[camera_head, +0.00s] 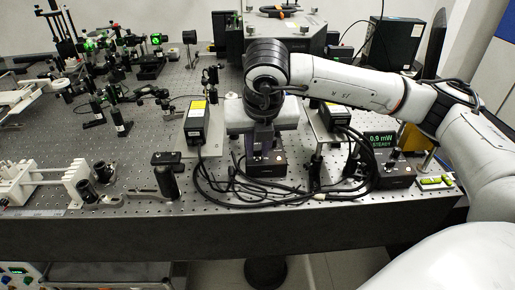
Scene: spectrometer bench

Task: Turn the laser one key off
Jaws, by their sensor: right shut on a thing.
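My right gripper (264,148) comes in from the right and points down at a black controller box (272,168) near the bench's front edge. Its fingers are shut at the top of the box, on what appears to be the key; the key itself is too small and hidden to make out, so its angle cannot be told. A black laser head with a yellow label (196,125) stands left of the gripper. A second laser head (336,114) is partly behind my right arm. A second controller box (397,172) stands further right. My left gripper is not in view.
A green display (380,140) reads 0.9 mW STEADY. Black cables (225,190) loop around the controller box and along the front. A spirit level (436,182) lies at the right edge. Green-lit optics (88,46) stand at the back left.

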